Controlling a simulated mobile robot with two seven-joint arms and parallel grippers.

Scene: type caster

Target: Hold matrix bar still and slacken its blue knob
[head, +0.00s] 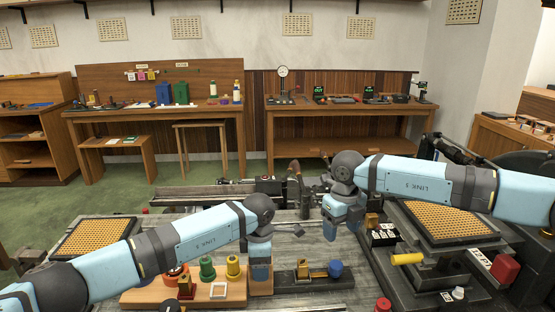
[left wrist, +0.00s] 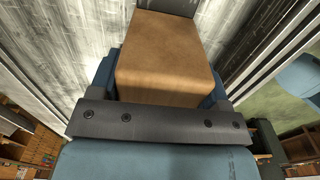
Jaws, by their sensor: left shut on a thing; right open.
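The matrix bar (head: 290,281) appears as a dark bar lying on the grey bench, with a brass upright and a round blue knob (head: 335,268) at its right. My left gripper (head: 260,272) points down at the bar's left end and is shut on a tan block (head: 262,288). In the left wrist view the tan block (left wrist: 168,58) fills the space between the fingers, and a dark grey piece adjoins its far end. My right gripper (head: 341,222) is open and empty, above and behind the blue knob, apart from it.
A wooden tray (head: 140,297) with red, green and yellow knobs lies left of my left gripper. A machine with a gridded matrix plate (head: 447,222), a yellow handle (head: 407,259) and a red block (head: 504,268) stands at right. Another gridded plate (head: 95,236) is at left.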

